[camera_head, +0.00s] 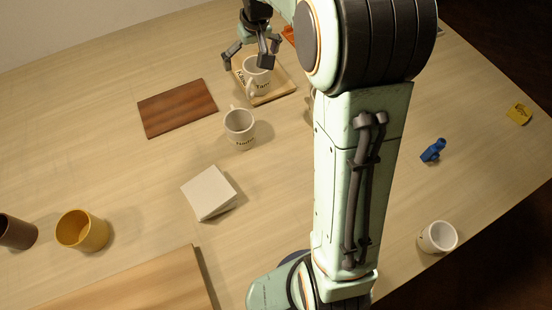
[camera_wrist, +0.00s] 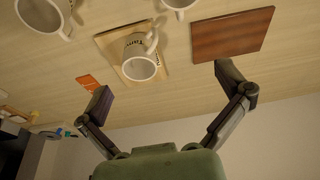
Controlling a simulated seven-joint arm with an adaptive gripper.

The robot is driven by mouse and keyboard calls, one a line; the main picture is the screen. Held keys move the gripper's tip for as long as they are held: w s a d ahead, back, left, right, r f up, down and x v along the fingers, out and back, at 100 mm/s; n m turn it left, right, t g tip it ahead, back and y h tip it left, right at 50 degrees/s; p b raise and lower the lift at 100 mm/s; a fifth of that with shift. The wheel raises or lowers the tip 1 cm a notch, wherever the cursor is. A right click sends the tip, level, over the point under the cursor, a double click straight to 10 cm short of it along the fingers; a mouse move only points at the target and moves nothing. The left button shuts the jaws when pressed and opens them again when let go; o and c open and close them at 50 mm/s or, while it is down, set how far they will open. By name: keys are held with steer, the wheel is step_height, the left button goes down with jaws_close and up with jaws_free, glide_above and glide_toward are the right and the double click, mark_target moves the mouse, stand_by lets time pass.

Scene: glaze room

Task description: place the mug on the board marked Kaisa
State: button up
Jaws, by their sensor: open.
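A white mug (camera_head: 257,78) with dark lettering stands upright on a light wooden board (camera_head: 283,88) at the top of the head view. Lettering shows at the board's left edge, partly hidden, and I cannot read it fully. The wrist view shows the same mug (camera_wrist: 139,68) on the board (camera_wrist: 107,44). My gripper (camera_head: 247,57) is open and empty, above and near this mug. In the wrist view its fingers (camera_wrist: 167,92) are spread wide with nothing between them. A second white lettered mug (camera_head: 240,128) stands on the table nearer the camera.
A dark reddish-brown board (camera_head: 177,107) lies bare to the left. A white square block (camera_head: 209,193), a yellow mug (camera_head: 82,231), a brown cup (camera_head: 17,232) and a large wooden board (camera_head: 130,285) are nearer. At right are a white mug (camera_head: 437,237), blue object (camera_head: 433,150) and yellow note (camera_head: 519,113).

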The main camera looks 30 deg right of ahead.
steer(key=s+a+g, duration=0.1)
steer(key=s+a, duration=0.2)
steer(key=s, duration=0.7)
steer(key=s+a+g, duration=0.1)
steer(key=s+a, duration=0.2)
steer(key=s, duration=0.7)
steer(key=s+a+g, duration=0.1)
steer(key=s+a, duration=0.2)
steer(key=s, duration=0.7)
steer(key=shift+f+n+y, duration=0.15)
steer(key=shift+n+y, duration=0.15)
